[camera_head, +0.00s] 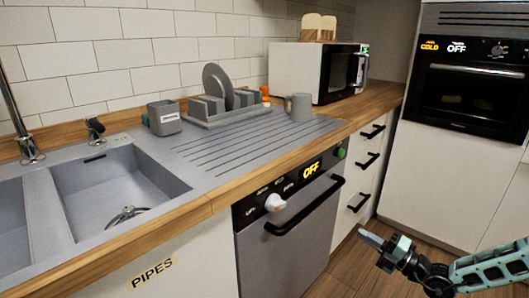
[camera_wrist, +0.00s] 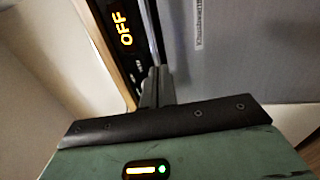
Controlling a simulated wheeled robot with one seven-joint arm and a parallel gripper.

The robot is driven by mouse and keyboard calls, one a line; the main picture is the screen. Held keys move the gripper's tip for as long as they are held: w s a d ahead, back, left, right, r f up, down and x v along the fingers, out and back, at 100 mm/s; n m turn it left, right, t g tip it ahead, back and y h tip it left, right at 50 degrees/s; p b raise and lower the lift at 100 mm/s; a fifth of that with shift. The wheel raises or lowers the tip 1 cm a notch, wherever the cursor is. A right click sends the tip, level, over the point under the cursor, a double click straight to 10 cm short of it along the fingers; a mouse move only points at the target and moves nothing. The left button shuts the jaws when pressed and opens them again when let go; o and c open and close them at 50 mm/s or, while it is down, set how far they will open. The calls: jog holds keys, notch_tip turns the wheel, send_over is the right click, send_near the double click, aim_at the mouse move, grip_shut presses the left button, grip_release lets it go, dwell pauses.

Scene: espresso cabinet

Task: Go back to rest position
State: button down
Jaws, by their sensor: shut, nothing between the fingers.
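My gripper (camera_head: 374,239) is at the lower right of the head view, at the end of my green and black arm. It is out in front of the dishwasher and the drawers, apart from both in the picture. Its fingers (camera_wrist: 154,88) show at the middle of the wrist view, shut together with nothing between them. In the wrist view, a black panel (camera_wrist: 124,40) with a lit "OFF" sign is beyond the fingers at the upper left. A grey surface (camera_wrist: 245,60) fills the right side.
The dishwasher (camera_head: 285,250) is closed, with a black handle (camera_head: 305,207) sticking out. Drawers (camera_head: 358,185) with black handles stand right of it. A closed oven (camera_head: 470,85) is at the upper right. The worktop holds a dish rack (camera_head: 225,112), a mug (camera_head: 299,107) and a microwave (camera_head: 310,72). Wooden floor (camera_head: 345,270) is visible below.

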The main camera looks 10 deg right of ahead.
jog(key=s+a+r+n+g+h, duration=0.2)
jog(key=s+a+r+n+g, duration=0.3)
jog(key=s+a+n+g, duration=0.85)
jog(key=s+a+r+n+g+h, duration=0.2)
jog(key=s+a+r+n+g, duration=0.6)
jog(key=n, duration=1.1)
jog(key=s+a+r+n+t+h, duration=0.1)
jog(key=s+r+n+t+h, duration=0.3)
jog(key=n, duration=0.6)
jog(key=s+a+r+n+t+h, duration=0.15)
jog(key=s+n+h, duration=0.3)
jog(key=n, duration=0.65)
notch_tip(320, 180, up, 15)
jog(key=p, duration=1.4)
jog(key=shift+s+d+r+t, duration=0.2)
jog(key=shift+s+d+t, duration=0.15)
jog(key=shift+d+t, duration=0.1)
